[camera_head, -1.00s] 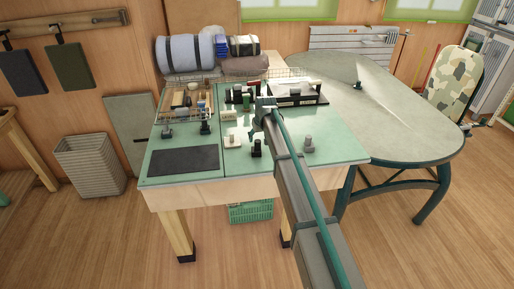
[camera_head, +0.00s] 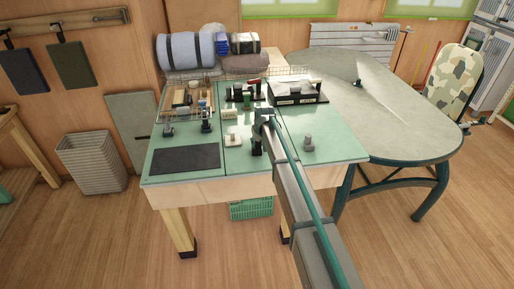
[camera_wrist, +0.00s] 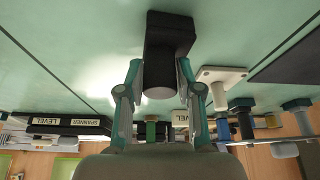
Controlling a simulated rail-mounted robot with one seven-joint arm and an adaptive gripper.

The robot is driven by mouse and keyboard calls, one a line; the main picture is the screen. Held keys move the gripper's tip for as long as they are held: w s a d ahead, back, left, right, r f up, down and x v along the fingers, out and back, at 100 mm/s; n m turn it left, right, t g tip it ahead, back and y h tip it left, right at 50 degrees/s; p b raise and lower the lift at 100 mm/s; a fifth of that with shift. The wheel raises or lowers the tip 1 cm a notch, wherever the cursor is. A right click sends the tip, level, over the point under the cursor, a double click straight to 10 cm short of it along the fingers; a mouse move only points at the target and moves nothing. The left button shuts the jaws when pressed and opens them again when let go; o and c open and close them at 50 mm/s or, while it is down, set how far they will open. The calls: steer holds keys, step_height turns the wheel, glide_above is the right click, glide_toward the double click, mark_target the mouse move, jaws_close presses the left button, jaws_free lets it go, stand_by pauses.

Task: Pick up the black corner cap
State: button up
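The black corner cap (camera_head: 256,149) stands on the green tabletop, partly hidden by my arm in the head view. In the wrist view the black corner cap (camera_wrist: 170,30) is a dark block with a round post pointing toward me. My gripper (camera_wrist: 159,72) is open, with one finger on each side of the post. Small gaps seem to show between the fingers and the post. My gripper also shows in the head view (camera_head: 264,117), just above the cap; its fingertips are hard to make out there.
A white piece with a post (camera_head: 232,139) stands close left of the cap, and a grey one (camera_head: 308,144) to the right. A dark mat (camera_head: 185,158) lies at front left. A wire basket (camera_head: 187,102) and labelled black holders (camera_head: 297,99) are behind.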

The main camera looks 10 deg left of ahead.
jaws_close()
steer(key=shift+r, duration=0.1)
